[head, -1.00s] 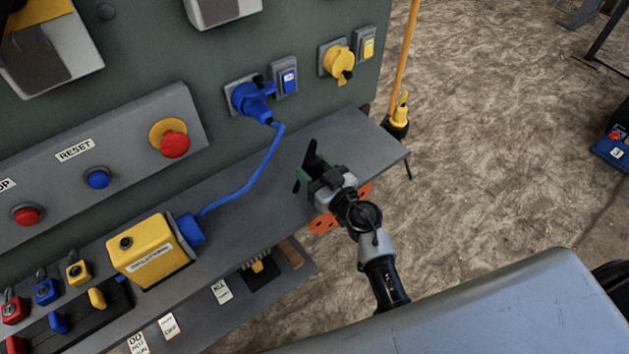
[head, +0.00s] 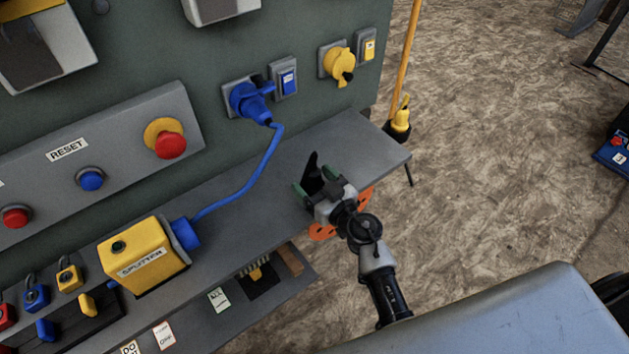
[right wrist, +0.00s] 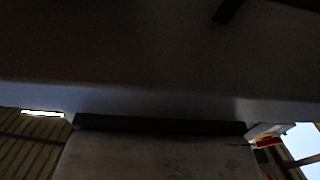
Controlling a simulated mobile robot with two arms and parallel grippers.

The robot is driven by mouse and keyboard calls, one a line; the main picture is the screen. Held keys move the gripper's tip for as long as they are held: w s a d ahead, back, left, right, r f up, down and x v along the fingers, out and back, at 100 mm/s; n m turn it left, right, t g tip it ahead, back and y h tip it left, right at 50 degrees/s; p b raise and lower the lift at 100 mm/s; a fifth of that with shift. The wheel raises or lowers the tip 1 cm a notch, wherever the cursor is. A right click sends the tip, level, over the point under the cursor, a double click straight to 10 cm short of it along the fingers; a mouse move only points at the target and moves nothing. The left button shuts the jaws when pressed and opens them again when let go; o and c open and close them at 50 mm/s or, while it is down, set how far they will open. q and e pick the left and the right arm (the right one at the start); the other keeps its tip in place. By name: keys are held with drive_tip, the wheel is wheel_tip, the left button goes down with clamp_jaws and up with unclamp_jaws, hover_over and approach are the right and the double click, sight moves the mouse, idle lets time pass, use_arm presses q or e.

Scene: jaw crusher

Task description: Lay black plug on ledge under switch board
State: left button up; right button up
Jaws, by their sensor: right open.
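A black piece (head: 311,167), which looks like the black plug, stands up between the fingertips of my right gripper (head: 314,183) in the head view. The green-tipped fingers are apart, one on each side of it. They are over the right part of the grey ledge (head: 365,146), below the switch board (head: 210,55). The gripper hides the plug's lower part, so I cannot tell whether it rests on the ledge. The right wrist view is dark, with no plug I can make out. My left gripper is not in view.
A blue plug (head: 250,101) sits in the board, its cable (head: 255,175) running along the ledge to a yellow splitter box (head: 144,255). A yellow socket cover (head: 337,63) is at upper right. Orange discs (head: 323,232) show by the ledge's front edge. The ledge's right end is clear.

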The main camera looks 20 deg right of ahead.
drive_tip(key=shift+r, duration=0.2)
drive_tip(key=v, duration=1.2)
drive_tip(key=s+d+f+m+g+h, duration=0.1)
drive_tip(key=s+f+g+h, duration=0.3)
drive_tip(key=f, duration=1.1)
drive_tip(key=s+f+m+g+h, duration=0.1)
drive_tip(key=s+f+m+g, duration=0.3)
drive_tip(key=f, duration=1)
drive_tip(key=s+d+f+n+g, duration=0.1)
drive_tip(key=s+f+g, duration=0.1)
drive_tip(key=s+f, duration=0.3)
drive_tip(key=s+d+f+n+g, duration=0.1)
drive_tip(key=s+f+g, duration=0.2)
drive_tip(key=s, duration=0.9)
drive_tip(key=s+d+f+n+g+h, duration=0.1)
drive_tip(key=s+f+g, duration=0.2)
drive_tip(key=s+f, duration=0.4)
drive_tip(key=shift+s+d+f, duration=0.2)
drive_tip(key=shift+s+d, duration=0.2)
drive_tip(key=shift+s, duration=0.25)
